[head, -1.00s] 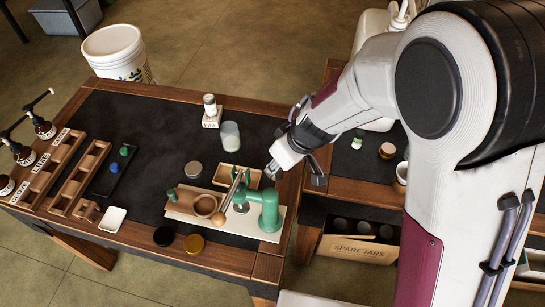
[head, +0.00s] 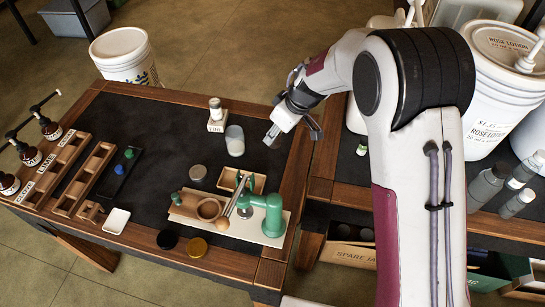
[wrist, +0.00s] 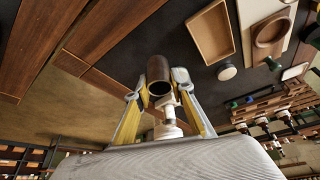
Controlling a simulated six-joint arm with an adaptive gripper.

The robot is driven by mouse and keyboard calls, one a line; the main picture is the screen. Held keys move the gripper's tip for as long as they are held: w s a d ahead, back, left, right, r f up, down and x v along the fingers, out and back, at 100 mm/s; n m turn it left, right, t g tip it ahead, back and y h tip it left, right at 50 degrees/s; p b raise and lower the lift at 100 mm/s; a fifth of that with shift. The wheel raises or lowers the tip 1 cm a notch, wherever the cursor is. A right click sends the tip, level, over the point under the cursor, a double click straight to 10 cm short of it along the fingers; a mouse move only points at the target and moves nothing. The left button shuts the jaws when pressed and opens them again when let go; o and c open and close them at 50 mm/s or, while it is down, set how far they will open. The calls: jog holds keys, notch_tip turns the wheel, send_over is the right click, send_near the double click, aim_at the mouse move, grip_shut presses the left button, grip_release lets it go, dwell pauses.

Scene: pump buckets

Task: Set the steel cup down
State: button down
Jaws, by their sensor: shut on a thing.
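My gripper (head: 282,120) is above the right part of the black-topped workbench (head: 165,125), to the right of a frosted glass jar (head: 235,141). It is shut on the steel cup, a small cylinder (wrist: 158,72) between the yellow-sided fingers in the wrist view. The cup looks brownish there, with its round dark end facing the camera. In the head view a pale grey piece (head: 272,136) at the gripper's tip appears to be the cup. It looks held clear of the bench, but the height is hard to judge.
A green press (head: 270,214) on a pale board, a wooden bowl (head: 209,209) and a tan tray (head: 228,178) stand nearer the front. A white bottle (head: 216,108) stands on a small block behind the jar. The bench's middle is clear.

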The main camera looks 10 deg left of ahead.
jog(key=shift+w+a+r+n, duration=0.25)
jog(key=shift+w+r+n, duration=0.1)
jog(key=shift+r, duration=0.15)
jog(key=shift+w+a+r+n, duration=0.25)
jog(key=shift+w+r, duration=0.1)
jog(key=shift+r, duration=0.15)
jog(key=shift+f, duration=0.1)
jog(key=shift+f, duration=3.05)
jog(key=shift+f, duration=0.1)
jog(key=shift+f, duration=1.8)
